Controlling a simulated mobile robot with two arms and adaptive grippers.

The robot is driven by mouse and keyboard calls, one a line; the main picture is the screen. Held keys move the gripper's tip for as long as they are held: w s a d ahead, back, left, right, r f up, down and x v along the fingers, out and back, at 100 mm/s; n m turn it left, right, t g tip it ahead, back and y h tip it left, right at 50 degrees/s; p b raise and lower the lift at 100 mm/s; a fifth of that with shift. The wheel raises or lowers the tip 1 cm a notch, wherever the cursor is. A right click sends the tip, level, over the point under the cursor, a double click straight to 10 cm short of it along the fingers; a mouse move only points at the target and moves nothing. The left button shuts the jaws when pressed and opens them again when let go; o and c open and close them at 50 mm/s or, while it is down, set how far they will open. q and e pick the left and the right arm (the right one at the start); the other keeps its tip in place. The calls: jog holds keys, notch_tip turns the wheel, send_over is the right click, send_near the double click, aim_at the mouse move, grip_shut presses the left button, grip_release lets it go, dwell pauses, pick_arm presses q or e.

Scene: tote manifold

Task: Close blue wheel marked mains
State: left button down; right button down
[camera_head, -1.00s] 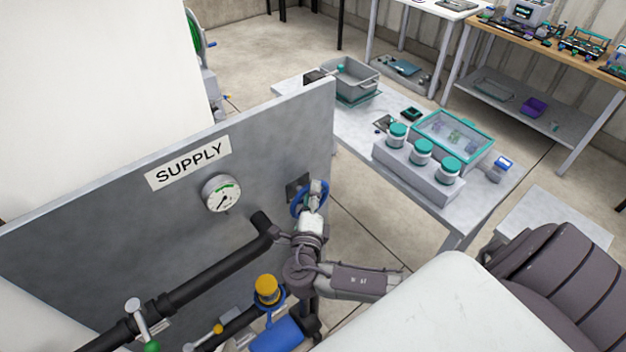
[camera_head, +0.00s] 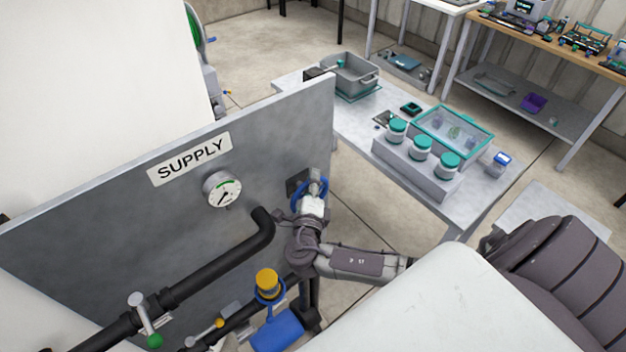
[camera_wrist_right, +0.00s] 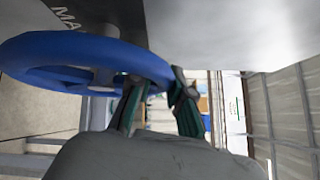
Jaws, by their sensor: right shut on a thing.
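The blue wheel (camera_head: 296,194) is mounted on the grey panel near its right edge, below and right of the SUPPLY sign. My right gripper (camera_head: 317,186) is at the right side of the wheel and covers part of it. In the right wrist view the blue wheel (camera_wrist_right: 60,50) fills the upper left, with the letters "MA" on a plate behind it. My right gripper (camera_wrist_right: 158,88) is shut on the wheel's rim, one finger on each side. The rest of the marking is hidden. My left gripper is not in view.
The grey panel (camera_head: 90,215) carries a pressure gauge (camera_head: 222,190) and a thick black pipe (camera_head: 215,267) left of my right wrist. A yellow-capped fitting (camera_head: 267,282) and a blue body (camera_head: 277,332) sit below. A table (camera_head: 350,125) with jars stands behind, to the right.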

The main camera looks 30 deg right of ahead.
jog(key=shift+d+r+m+g, duration=0.1)
jog(key=shift+d+m+g, duration=0.15)
jog(key=shift+m+g, duration=0.05)
dwell(0.5)
